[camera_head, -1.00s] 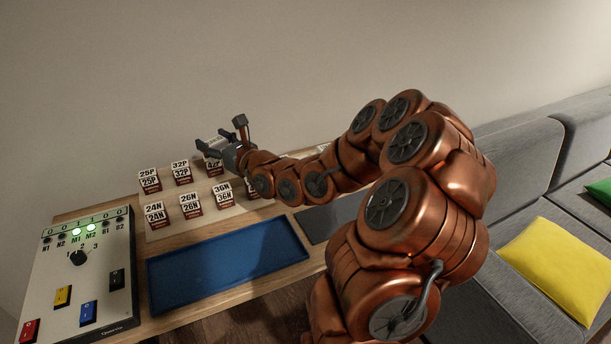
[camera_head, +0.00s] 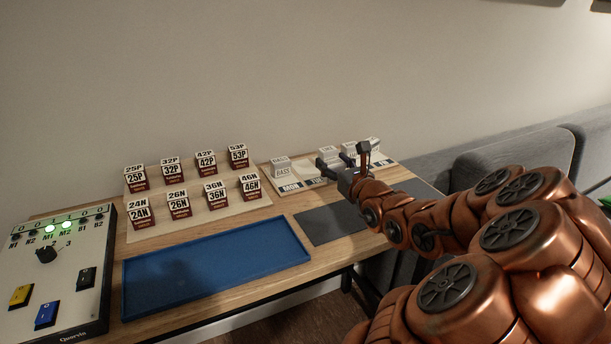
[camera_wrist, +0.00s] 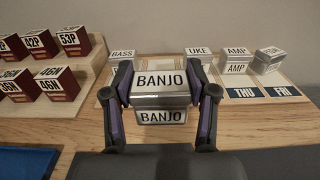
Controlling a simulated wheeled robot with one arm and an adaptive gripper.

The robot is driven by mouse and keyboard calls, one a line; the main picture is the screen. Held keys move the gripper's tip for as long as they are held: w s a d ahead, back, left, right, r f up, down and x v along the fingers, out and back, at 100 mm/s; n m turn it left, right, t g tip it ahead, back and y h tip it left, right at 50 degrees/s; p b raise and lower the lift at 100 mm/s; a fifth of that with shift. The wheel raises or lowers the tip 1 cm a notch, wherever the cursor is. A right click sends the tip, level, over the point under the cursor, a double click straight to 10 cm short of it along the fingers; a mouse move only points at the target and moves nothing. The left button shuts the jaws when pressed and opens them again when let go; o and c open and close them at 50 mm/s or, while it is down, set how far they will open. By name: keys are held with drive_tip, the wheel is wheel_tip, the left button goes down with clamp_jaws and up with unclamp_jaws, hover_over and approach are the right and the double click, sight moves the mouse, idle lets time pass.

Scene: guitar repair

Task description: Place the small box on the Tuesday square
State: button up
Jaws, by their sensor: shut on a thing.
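My gripper (camera_wrist: 163,110) is shut on a small silver box (camera_wrist: 161,101) with a white BANJO label, between its two fingers in the wrist view. In the head view my gripper (camera_head: 335,160) is over the day board (camera_head: 270,184), right of the BASS box (camera_head: 281,168) by the MON label. The wrist view shows the THU label (camera_wrist: 243,93) and FRI label (camera_wrist: 283,91). A pale bare patch (camera_wrist: 168,67) shows behind the held box, between the BASS box (camera_wrist: 122,54) and the UKE box (camera_wrist: 198,54).
An AMP box (camera_wrist: 237,62) and another silver box (camera_wrist: 267,62) stand at the right of the board. Several red-brown numbered boxes stand on a board (camera_head: 205,216) to the left. A blue tray (camera_head: 215,262), a grey mat (camera_head: 325,228) and a switch panel (camera_head: 65,262) are nearby.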

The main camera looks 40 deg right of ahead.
drive_tip(key=shift+w+d+p, duration=0.3)
drive_tip(key=shift+w, duration=0.1)
drive_tip(key=x, duration=0.5)
drive_tip(key=f+x, duration=0.1)
drive_tip(key=x, duration=0.4)
drive_tip(key=p+x, duration=0.1)
drive_tip(key=x, duration=0.3)
drive_tip(key=shift+w+a+f, duration=0.1)
drive_tip(key=shift+w+f, duration=0.25)
drive_tip(key=shift+w, duration=0.15)
drive_tip(key=shift+f, duration=1.7)
drive_tip(key=shift+f+b, duration=0.45)
drive_tip(key=shift+b, duration=0.1)
